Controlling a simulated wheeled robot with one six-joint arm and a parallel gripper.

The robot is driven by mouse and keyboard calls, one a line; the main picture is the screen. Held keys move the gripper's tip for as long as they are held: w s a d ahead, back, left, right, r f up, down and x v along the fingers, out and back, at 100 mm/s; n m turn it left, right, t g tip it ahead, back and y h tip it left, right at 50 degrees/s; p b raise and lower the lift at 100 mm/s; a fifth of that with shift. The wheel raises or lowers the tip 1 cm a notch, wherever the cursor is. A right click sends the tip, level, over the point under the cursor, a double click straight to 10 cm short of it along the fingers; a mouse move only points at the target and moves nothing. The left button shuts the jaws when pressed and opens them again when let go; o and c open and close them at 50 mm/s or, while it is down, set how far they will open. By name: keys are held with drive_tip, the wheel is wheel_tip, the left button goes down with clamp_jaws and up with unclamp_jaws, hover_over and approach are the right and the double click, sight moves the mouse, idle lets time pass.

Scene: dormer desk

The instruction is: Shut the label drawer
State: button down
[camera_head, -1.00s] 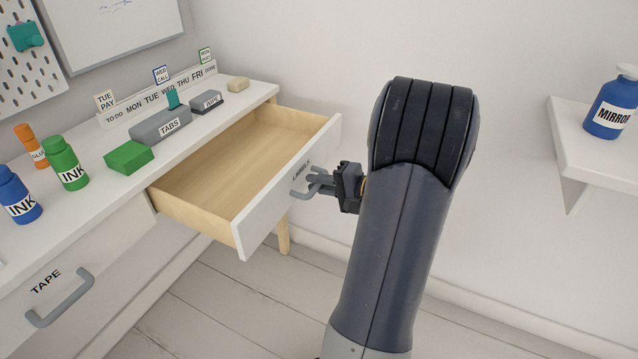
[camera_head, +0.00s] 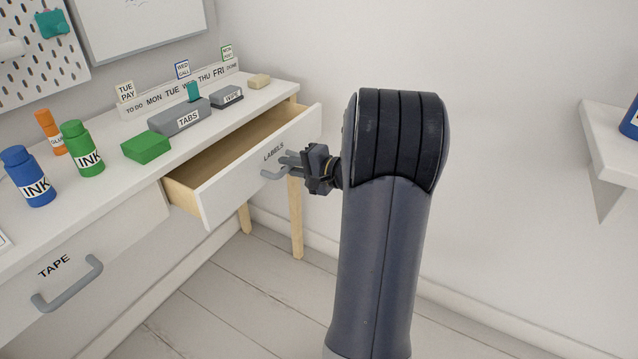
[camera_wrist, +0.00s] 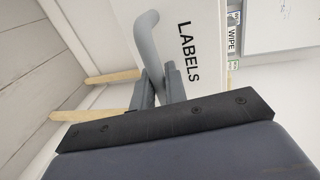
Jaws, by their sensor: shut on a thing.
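The label drawer (camera_head: 228,182) has a white front marked LABELS and a pale wood inside. It stands partly open from the desk, and its inside looks empty where it shows. Its grey bar handle (camera_head: 270,175) is on the front. My gripper (camera_head: 292,163) is at the handle, its fingers shut on the bar. In the wrist view my gripper (camera_wrist: 160,88) has the handle (camera_wrist: 147,45) between its two fingers, beside the LABELS lettering on the drawer front (camera_wrist: 200,25). Part of the handle is hidden by the fingers.
On the desk top (camera_head: 100,200) stand a green box (camera_head: 146,147), a grey TABS box (camera_head: 180,118), a WIPE block (camera_head: 227,96), ink bottles (camera_head: 82,148) and an orange glue bottle (camera_head: 50,132). The TAPE drawer (camera_head: 110,260) is shut. A wall shelf (camera_head: 610,140) is at right.

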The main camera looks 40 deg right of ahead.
drive_tip(key=x, duration=0.3)
drive_tip(key=r+b+x, duration=0.1)
drive_tip(key=x, duration=0.3)
drive_tip(key=r+b+x, duration=0.1)
drive_tip(key=x, duration=0.3)
drive_tip(key=shift+w+a+r, duration=0.1)
drive_tip(key=shift+w+a, duration=0.1)
drive_tip(key=shift+w, duration=0.05)
drive_tip(key=shift+w+r, duration=0.1)
drive_tip(key=shift+r, duration=0.05)
drive_tip(key=c, duration=1.5)
unclamp_jaws()
drive_tip(key=shift+w, duration=0.15)
drive_tip(key=p+v, duration=0.2)
drive_tip(key=v, duration=0.8)
drive_tip(key=shift+s+d, duration=0.2)
drive_tip(key=shift+s, duration=0.2)
